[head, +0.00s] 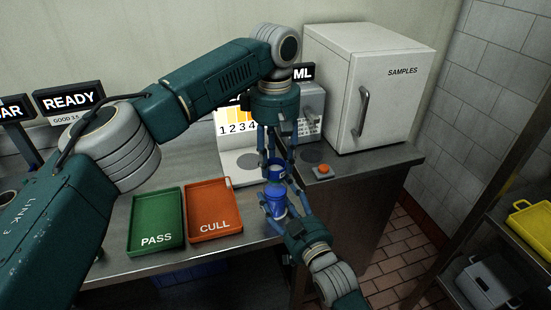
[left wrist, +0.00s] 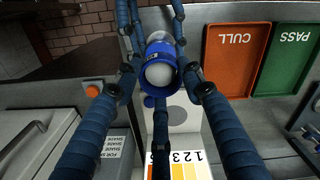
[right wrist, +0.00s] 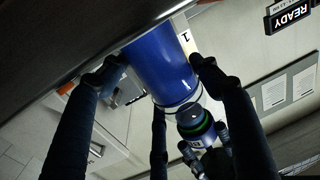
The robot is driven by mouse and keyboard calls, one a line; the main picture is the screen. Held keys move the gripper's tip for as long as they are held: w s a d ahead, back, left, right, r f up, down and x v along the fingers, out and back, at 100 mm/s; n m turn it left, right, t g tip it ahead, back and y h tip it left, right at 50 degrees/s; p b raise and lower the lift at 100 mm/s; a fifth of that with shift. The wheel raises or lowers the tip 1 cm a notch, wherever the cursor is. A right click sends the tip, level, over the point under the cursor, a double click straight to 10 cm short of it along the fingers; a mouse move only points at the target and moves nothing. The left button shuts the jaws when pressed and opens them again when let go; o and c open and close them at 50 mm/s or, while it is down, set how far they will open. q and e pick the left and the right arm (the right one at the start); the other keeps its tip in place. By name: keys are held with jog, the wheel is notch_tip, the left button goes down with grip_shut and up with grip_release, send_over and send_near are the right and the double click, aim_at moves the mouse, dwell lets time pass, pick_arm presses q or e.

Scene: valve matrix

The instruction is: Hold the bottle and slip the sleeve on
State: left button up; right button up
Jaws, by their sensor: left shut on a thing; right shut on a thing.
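The bottle (head: 276,207) is a blue cylinder with a pale end, roughly upright beyond the counter's front edge. My right gripper (head: 281,200) is shut on it from the lower right, and its body fills the right wrist view (right wrist: 160,65). My left gripper (head: 276,171), pointing down from above, is shut on the sleeve (head: 275,162), a short blue ring. In the left wrist view the sleeve's rim (left wrist: 157,92) circles a pale round shape. In the right wrist view the sleeve (right wrist: 195,128) shows beyond the bottle's end. I cannot tell whether they touch.
A green PASS tray (head: 157,220) and an orange CULL tray (head: 214,210) lie on the counter to the left. A lit numbered display (head: 236,121) stands behind. An orange button (head: 323,170) and a white SAMPLES cabinet (head: 375,85) are to the right.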

pick_arm(q)
jog(key=shift+f, duration=1.35)
dwell(0.9)
jog(key=o, duration=0.8)
notch_tip(320, 180, up, 12)
jog(key=shift+r, duration=0.1)
pick_arm(e)
jog(key=o, duration=1.4)
pick_arm(q)
jog(key=shift+a, duration=0.1)
pick_arm(e)
jog(key=shift+o, duration=0.2)
